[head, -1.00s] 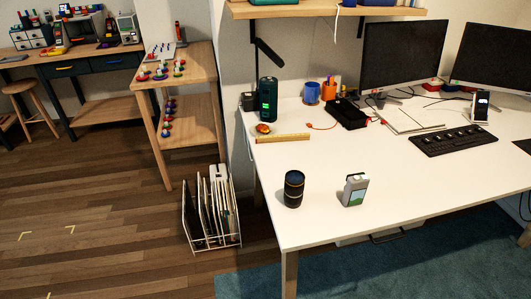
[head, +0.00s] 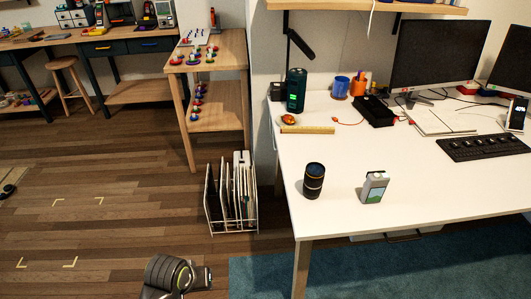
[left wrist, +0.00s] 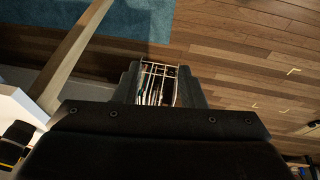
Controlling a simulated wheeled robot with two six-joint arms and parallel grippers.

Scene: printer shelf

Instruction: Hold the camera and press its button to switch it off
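The camera (head: 375,187) is a small grey upright box with a landscape picture on its front face. It stands near the front edge of the white table in the head view, right of a dark cylinder. I cannot make out its button. A dark part of my arm (head: 176,276) shows at the bottom of the head view, over the floor and left of the table. In the left wrist view my left gripper (left wrist: 157,88) has its two dark fingers apart with nothing between them, well away from the camera. My right gripper is not in view.
The dark cylinder (head: 314,181) stands close to the camera on the white table (head: 420,188). A wire rack of flat items (head: 232,226) stands on the floor left of the table. A keyboard (head: 485,147) and monitors are behind. The table front is otherwise clear.

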